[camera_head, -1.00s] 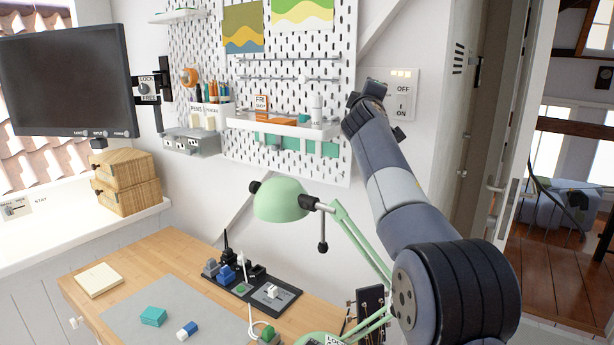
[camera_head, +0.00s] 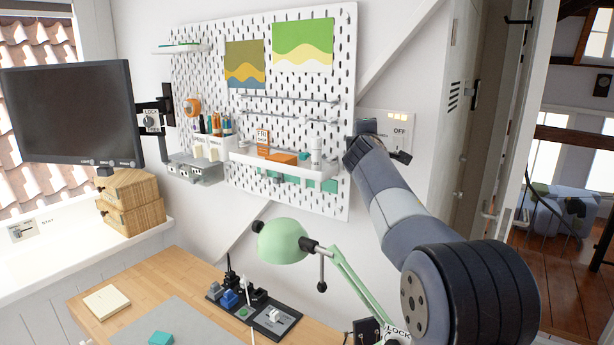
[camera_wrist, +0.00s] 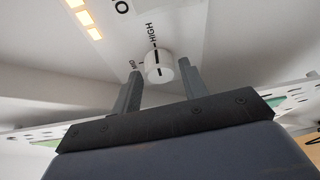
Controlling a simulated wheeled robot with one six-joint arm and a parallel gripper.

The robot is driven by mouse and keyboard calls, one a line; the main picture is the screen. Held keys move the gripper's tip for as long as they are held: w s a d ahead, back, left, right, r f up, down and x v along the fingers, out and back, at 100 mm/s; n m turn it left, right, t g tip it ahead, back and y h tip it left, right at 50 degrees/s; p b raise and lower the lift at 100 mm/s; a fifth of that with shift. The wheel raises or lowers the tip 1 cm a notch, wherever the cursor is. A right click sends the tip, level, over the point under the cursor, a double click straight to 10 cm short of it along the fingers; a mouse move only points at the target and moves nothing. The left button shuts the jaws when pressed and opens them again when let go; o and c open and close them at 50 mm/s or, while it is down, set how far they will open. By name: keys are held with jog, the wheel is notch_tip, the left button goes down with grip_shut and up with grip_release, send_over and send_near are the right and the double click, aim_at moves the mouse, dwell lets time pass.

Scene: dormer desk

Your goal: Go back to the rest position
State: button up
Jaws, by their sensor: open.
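My gripper (camera_head: 384,141) is raised at the wall, in front of a pale wall plate (camera_head: 399,120) marked OFF, right of the pegboard. One dark finger overlaps the plate's lower part. In the wrist view my gripper (camera_wrist: 160,68) is open, with a finger on either side of a white round knob (camera_wrist: 158,66). The knob has a dark pointer line and sits among HIGH, MID and LO labels. Whether the fingers touch it I cannot tell. Nothing is seen held.
A green desk lamp (camera_head: 284,241) stands below my arm on the wooden desk (camera_head: 150,289). The pegboard (camera_head: 210,100) with a small shelf (camera_head: 280,163) is just left of my gripper. A monitor (camera_head: 70,112) hangs far left. An open doorway (camera_head: 560,200) is at the right.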

jog(key=shift+a+r+n+g+h+p, duration=0.15)
jog(key=shift+n+g+p, duration=0.4)
jog(key=shift+p, duration=1.35)
jog(key=shift+d+r+n+g+h+p, duration=0.15)
jog(key=shift+n+p, duration=0.75)
jog(key=shift+p, duration=1.05)
jog(key=shift+a+r+n+g+p, duration=0.15)
jog(key=shift+n+g+p, duration=0.45)
jog(key=shift+p, duration=1.3)
jog(key=shift+s+a+n+b, duration=0.15)
jog(key=shift+s+n+b, duration=0.1)
jog(key=shift+s+b, duration=0.35)
jog(key=shift+s, duration=0.15)
